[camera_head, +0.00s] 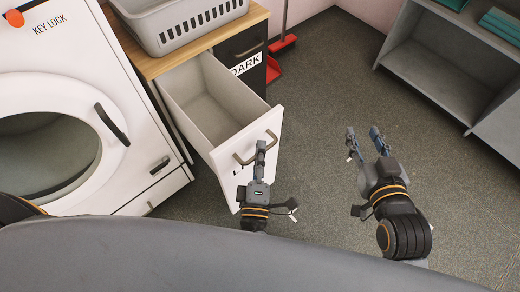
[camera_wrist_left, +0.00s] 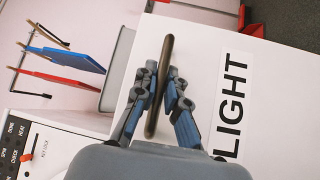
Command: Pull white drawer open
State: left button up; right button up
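The white drawer (camera_head: 222,165) stands pulled out of the wooden-topped cabinet, and its empty inside shows in the head view. Its front, with a LIGHT label, also shows in the left wrist view (camera_wrist_left: 270,75). A dark bar handle (camera_head: 272,138) is fixed to this front. My left gripper (camera_head: 261,147) is at the handle, and in the left wrist view its two fingers close in on both sides of the bar (camera_wrist_left: 167,48). My right gripper (camera_head: 364,133) is open and empty over the floor, to the right of the drawer.
A white washing machine (camera_head: 70,90) stands left of the drawer. A grey basket (camera_head: 185,25) sits on the cabinet top (camera_head: 150,66). A dark drawer (camera_head: 240,47) beside the white one looks closed. A grey shelf (camera_head: 440,75) is at the right. The floor between is clear.

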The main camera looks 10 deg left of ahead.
pick_arm(q)
jog(key=o, duration=0.3)
jog(key=shift+o, duration=0.2)
jog(key=shift+s, duration=0.1)
jog(key=s+d+f, duration=0.1)
jog(key=s, duration=1)
jog(key=shift+s+d+f, duration=0.2)
jog(key=shift+s+f, duration=0.1)
jog(key=shift+f, duration=0.05)
